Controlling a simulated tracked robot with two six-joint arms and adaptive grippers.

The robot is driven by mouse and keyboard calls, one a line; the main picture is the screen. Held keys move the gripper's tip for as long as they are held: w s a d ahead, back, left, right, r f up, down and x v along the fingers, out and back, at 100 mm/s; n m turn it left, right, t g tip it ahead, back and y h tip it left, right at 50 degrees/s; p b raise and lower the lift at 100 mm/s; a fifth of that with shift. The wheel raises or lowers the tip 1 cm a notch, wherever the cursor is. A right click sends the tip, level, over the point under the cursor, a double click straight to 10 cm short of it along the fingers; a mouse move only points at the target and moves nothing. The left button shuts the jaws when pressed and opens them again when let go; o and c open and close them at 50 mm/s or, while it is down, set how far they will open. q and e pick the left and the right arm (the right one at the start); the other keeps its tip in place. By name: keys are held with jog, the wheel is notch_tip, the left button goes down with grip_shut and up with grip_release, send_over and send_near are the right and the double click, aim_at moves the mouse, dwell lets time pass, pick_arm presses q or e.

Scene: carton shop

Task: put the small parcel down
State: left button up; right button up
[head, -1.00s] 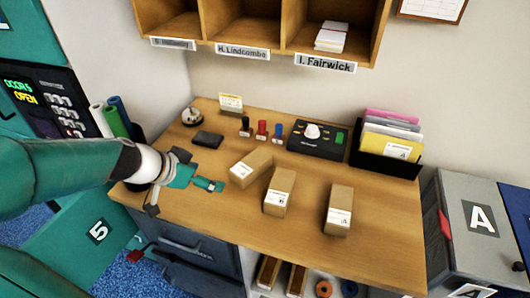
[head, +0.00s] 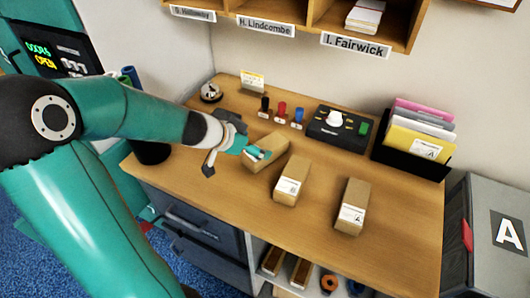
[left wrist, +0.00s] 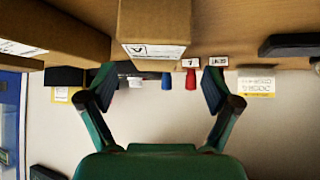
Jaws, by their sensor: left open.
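Three brown cardboard parcels stand on the wooden desk (head: 225,200): a left one (head: 270,143), a middle one (head: 292,180) and a right one (head: 353,205). I cannot tell which the task calls small. My left gripper (head: 252,152) is at the left parcel and hides part of it in the head view. In the left wrist view, which is upside down, the gripper (left wrist: 159,82) is open, and a labelled parcel (left wrist: 155,22) lies between and beyond its fingers. Contact cannot be told. Another parcel (left wrist: 60,32) is beside it. My right gripper is out of view.
Behind the parcels are red (head: 281,111) and blue (head: 298,117) stamps, a black device (head: 335,130) and a file holder (head: 410,160). A bell (head: 211,92) is at the back left. The desk's front strip is clear. A grey box marked A (head: 485,215) stands at right.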

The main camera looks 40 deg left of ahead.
aim_at(266, 146)
pick_arm(q)
jog(key=shift+d+b+x, duration=0.15)
jog(key=shift+b+x, duration=0.2)
jog(key=shift+x, duration=1.05)
jog(key=shift+d+b+x, duration=0.15)
jog(key=shift+b+x, duration=0.2)
jog(key=shift+x, duration=1.05)
jog(key=shift+s+f, duration=0.1)
jog(key=shift+s, duration=0.1)
jog(key=c, duration=1.3)
jog(key=shift+c, duration=0.3)
